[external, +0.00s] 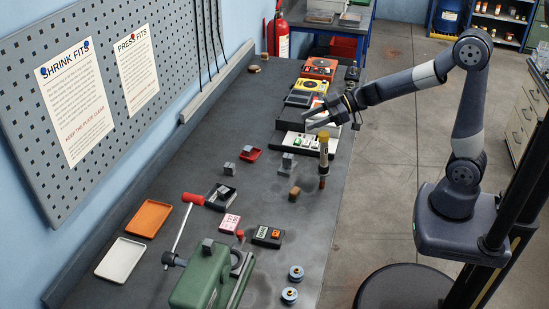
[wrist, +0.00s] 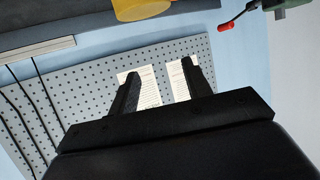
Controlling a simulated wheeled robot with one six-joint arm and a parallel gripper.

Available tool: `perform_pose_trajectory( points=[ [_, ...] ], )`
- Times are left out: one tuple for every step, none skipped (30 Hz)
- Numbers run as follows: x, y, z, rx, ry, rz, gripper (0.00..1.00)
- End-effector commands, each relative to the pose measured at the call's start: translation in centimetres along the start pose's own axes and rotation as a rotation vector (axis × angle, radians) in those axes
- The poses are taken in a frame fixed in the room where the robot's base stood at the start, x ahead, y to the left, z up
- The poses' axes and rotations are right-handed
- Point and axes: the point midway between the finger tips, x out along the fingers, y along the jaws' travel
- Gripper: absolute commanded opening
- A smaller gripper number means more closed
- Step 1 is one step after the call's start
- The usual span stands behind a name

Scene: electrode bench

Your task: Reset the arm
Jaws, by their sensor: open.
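My gripper (external: 308,118) is open, with nothing between its fingers. It hangs in the air over the right side of the dark bench (external: 190,145), its fingers pointing left towards the pegboard wall. In the wrist view, my two black fingers (wrist: 162,68) stand apart, with the pegboard and its two paper sheets behind them. A yellow and dark cylinder (external: 323,147) stands upright on the bench just below my gripper. A yellow rounded thing, probably its top, shows at the upper edge of the wrist view (wrist: 140,8).
A green press (external: 205,276) with a red-tipped lever stands at the front. An orange tray (external: 149,217) and a white tray (external: 121,260) lie left. Small blocks, a red dish (external: 250,154) and colored devices (external: 318,68) occupy the bench. The floor right of the bench is clear near it.

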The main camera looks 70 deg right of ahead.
Motion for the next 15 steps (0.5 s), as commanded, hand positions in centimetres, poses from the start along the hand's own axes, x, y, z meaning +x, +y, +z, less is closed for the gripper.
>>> perform_pose_trajectory(
  points=[
    [1.1,0.0,0.1,0.000,0.001,-0.002,0.47],
    [1.6,0.0,0.1,-0.001,0.003,0.000,0.47],
    [2.3,0.1,0.1,0.001,0.004,0.001,0.47],
    [2.8,0.1,0.0,0.001,0.006,0.002,0.47],
    [3.2,0.1,0.0,0.000,0.006,0.004,0.47],
    [3.8,0.1,0.0,0.001,0.007,0.005,0.47],
    [4.2,0.1,0.0,0.001,0.008,0.005,0.47],
    [4.5,0.1,0.0,0.001,0.009,0.006,0.47],
    [4.9,0.1,0.0,0.002,0.009,0.007,0.47],
    [5.1,0.1,0.0,0.003,0.009,0.009,0.47],
    [5.3,0.1,0.0,0.003,0.009,0.010,0.47],
    [5.6,0.1,0.0,0.003,0.010,0.010,0.47],
    [5.7,0.1,0.0,0.002,0.010,0.010,0.47],
    [5.8,0.1,0.0,0.002,0.010,0.011,0.47],
    [5.9,0.1,0.0,0.002,0.010,0.011,0.47]
  ],
)
